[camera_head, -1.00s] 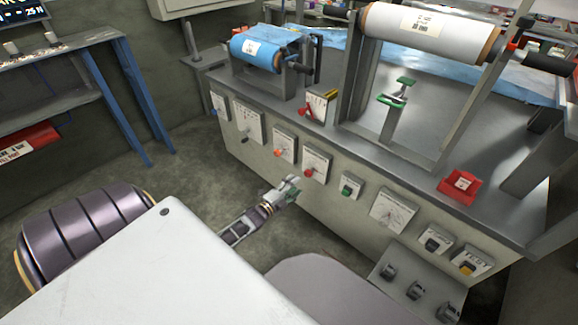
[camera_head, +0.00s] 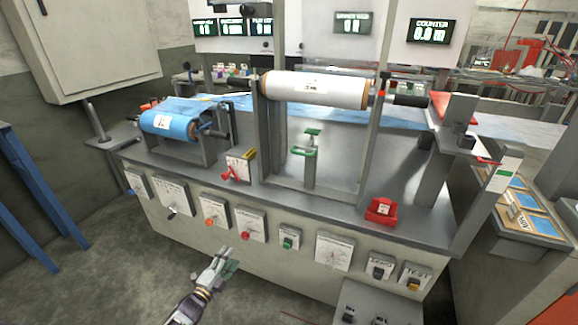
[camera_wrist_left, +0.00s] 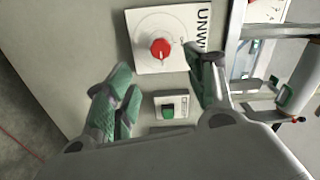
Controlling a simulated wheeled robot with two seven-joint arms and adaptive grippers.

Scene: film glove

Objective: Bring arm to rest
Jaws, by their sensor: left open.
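My left gripper (camera_head: 225,262) is in front of the machine's front panel, low in the head view, and holds nothing. In the left wrist view its two green-padded fingers (camera_wrist_left: 160,92) stand apart. Between and beyond them are a red knob (camera_wrist_left: 160,49) on a white plate marked "UNW..." and a green button (camera_wrist_left: 168,111) on a small plate below it. The fingers look apart from the panel. My right gripper is in neither view.
The machine's grey panel (camera_head: 200,239) carries several knobs and switches. Above it are a blue film roll (camera_head: 170,125), a white roll (camera_head: 315,88) and a red box (camera_head: 381,210). A blue-legged table (camera_head: 35,205) stands at left. Floor (camera_head: 110,280) is free in front.

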